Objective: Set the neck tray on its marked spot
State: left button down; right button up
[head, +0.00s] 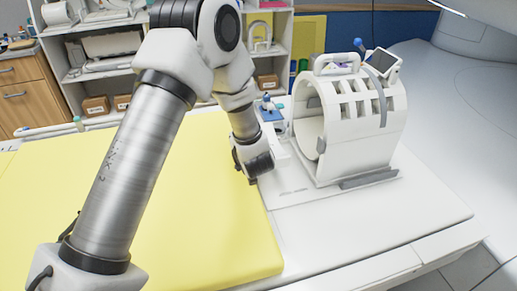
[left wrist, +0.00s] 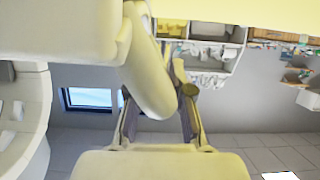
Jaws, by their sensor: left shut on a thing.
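My left arm comes down over the yellow pad, and its end (head: 256,168) is just left of the white head coil, at the pad's right edge. In the left wrist view the left gripper (left wrist: 157,98) is shut on a pale rounded bar (left wrist: 150,70) between its fingers. The bar may be part of the neck tray; I cannot tell for sure. In the head view the fingers and held piece are mostly hidden. A pale flat piece (head: 278,147) shows between the wrist and the coil. The marked spot is not clearly visible. My right gripper is not in view.
The open white head coil (head: 385,130) stands on the white table (head: 420,215), with a handle and small screen on top. The yellow pad (head: 200,215) covers the table's left. A small blue item (head: 268,110) is behind the wrist. Shelves (head: 120,70) stand behind.

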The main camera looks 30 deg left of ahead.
pick_arm(q)
jog(key=w+d, duration=0.1)
jog(key=w+d+p, duration=0.1)
jog(key=w+d, duration=0.2)
jog(key=shift+d+r, duration=0.1)
jog(key=shift+r, duration=0.25)
notch_tip(320, 180, down, 7)
jog(key=p, duration=0.3)
jog(key=shift+w, duration=0.15)
jog(key=shift+f, duration=0.2)
jog(key=c, duration=1.1)
grip_release()
jog(key=shift+o, duration=0.2)
jog(key=b+v, duration=0.2)
jog(key=v, duration=1)
jog(key=shift+b, duration=0.35)
